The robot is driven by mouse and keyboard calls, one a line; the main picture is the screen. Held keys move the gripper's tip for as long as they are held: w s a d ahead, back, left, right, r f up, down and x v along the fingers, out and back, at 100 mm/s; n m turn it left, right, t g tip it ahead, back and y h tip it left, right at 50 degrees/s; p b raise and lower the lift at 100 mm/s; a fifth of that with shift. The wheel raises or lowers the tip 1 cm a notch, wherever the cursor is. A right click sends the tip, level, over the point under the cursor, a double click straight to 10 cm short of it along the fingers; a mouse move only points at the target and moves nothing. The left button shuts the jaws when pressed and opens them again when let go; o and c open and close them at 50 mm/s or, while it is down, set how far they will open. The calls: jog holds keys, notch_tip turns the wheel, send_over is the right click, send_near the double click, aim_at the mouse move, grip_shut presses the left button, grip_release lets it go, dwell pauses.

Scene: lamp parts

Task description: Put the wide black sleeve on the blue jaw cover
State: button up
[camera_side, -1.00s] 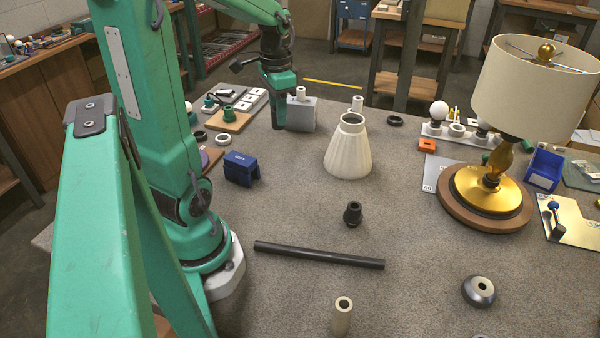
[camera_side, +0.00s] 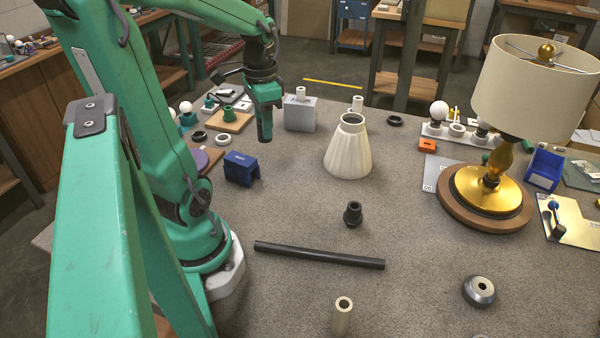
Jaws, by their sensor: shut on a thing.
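The blue jaw cover (camera_side: 240,168) is a small blue block with a gap in its near face. It stands on the grey table, left of centre. My gripper (camera_side: 265,138) hangs pointing down, behind and a little right of the blue jaw cover and apart from it. It is shut on a dark piece at its lower end, which I take to be the wide black sleeve. The piece's outline blends with the dark fingers, so its exact shape and tilt cannot be told.
A grey block (camera_side: 300,115) stands just right of my gripper. A cream ribbed cone (camera_side: 348,150) is further right. A black fitting (camera_side: 353,214) and a long dark rod (camera_side: 318,255) lie nearer. The lamp (camera_side: 490,190) stands right.

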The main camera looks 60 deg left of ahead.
jog(key=s+a+f, duration=0.1)
jog(key=a+f, duration=0.1)
jog(key=a, duration=0.1)
jog(key=s+a+f, duration=0.2)
jog(key=a, duration=0.1)
jog(key=s+a+f, duration=0.1)
jog(key=a+f, duration=0.1)
jog(key=a, duration=0.1)
jog(key=shift+s+a+f, duration=0.1)
jog(key=shift+s, duration=0.15)
jog(key=shift+f, duration=2)
jog(key=shift+f, duration=0.1)
jog(key=o, duration=1)
jog(key=shift+c, duration=0.2)
notch_tip(320, 180, up, 12)
jog(key=shift+w, duration=0.1)
